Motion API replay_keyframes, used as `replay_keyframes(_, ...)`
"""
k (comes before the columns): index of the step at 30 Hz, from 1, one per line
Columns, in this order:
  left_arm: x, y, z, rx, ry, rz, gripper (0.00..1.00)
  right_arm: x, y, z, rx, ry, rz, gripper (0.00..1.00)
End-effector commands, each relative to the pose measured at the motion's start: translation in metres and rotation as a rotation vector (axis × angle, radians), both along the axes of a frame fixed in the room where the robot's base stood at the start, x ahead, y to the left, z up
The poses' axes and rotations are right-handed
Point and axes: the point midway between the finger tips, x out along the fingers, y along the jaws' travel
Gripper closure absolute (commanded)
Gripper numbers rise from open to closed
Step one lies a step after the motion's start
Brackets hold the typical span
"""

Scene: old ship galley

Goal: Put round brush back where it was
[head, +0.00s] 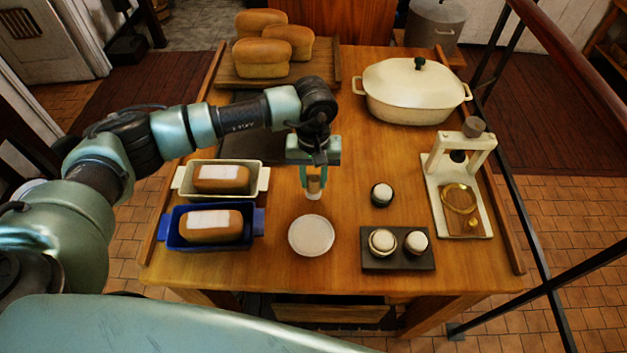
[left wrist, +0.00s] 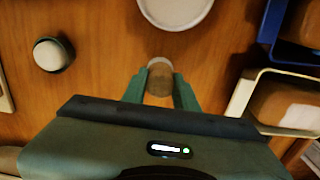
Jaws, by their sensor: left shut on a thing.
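The round brush (head: 314,185) has a short wooden body with a pale lower end. My left gripper (head: 314,178) points down and is shut on it, holding it over the wooden table just behind the white round dish (head: 311,235). In the left wrist view the brush (left wrist: 159,82) sits between the two green fingers (left wrist: 160,90); the dish (left wrist: 175,8) is at the top edge. Its upper part is hidden by the gripper. My right gripper is not in view.
Two loaf pans, cream (head: 265,180) and blue (head: 257,222), stand left. A dark cup with a white top (head: 381,194) and a dark tray (head: 398,263) with two similar round items stand right. A cream stand (head: 440,200), casserole (head: 413,95) and loaves (head: 262,58) are farther out.

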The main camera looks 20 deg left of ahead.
Motion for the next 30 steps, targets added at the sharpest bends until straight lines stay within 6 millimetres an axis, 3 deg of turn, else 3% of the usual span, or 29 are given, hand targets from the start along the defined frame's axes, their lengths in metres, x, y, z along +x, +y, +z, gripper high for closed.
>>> replay_keyframes(5,0.000,0.000,-0.022,0.001,0.000,0.000,1.00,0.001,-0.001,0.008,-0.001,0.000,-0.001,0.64)
replay_keyframes(16,0.000,0.000,-0.027,0.000,-0.001,0.000,1.00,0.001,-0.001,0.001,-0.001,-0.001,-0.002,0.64)
replay_keyframes(17,0.000,0.000,-0.026,0.000,-0.001,0.000,0.66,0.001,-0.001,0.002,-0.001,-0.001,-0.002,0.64)
replay_keyframes(19,0.000,0.000,-0.025,0.001,-0.001,0.000,0.49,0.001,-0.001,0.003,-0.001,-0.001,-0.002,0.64)
replay_keyframes(30,0.000,0.000,-0.022,0.001,0.000,0.001,0.49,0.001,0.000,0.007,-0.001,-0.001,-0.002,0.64)
